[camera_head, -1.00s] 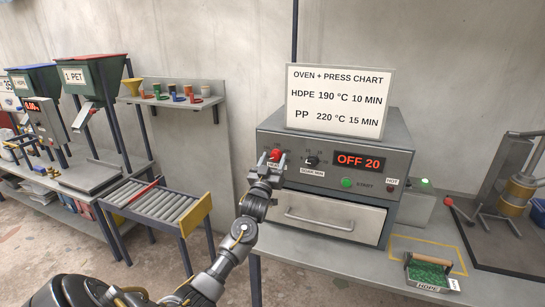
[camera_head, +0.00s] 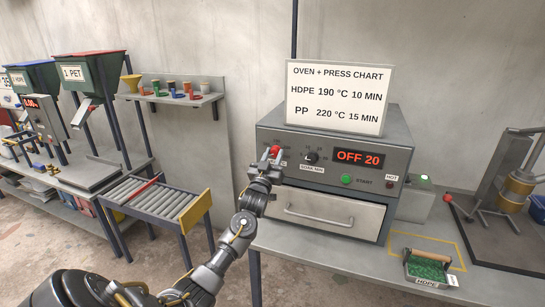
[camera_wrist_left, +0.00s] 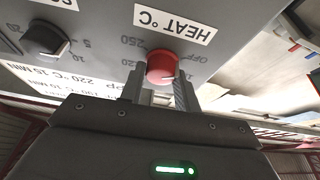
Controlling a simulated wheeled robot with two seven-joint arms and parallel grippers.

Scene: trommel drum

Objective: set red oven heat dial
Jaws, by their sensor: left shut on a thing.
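The red heat dial (camera_head: 275,151) is at the left of the oven's front panel. My left gripper (camera_head: 270,163) is at the dial. In the left wrist view the red dial (camera_wrist_left: 162,67) sits between the two fingers of my left gripper (camera_wrist_left: 160,88), which is shut on it. The label "HEAT °C" (camera_wrist_left: 175,25) and numbers around the dial show upside down there. The oven display (camera_head: 359,158) reads "OFF 20". A black soak dial (camera_head: 311,157) is to the right of the red dial. My right gripper is not in view.
The oven (camera_head: 402,145) stands on a grey bench, with a chart (camera_head: 335,97) on top reading HDPE 190 °C 10 min and PP 220 °C 15 min. A green start button (camera_head: 346,180) is on the panel. A tray of green flakes (camera_head: 428,268) lies at the front right.

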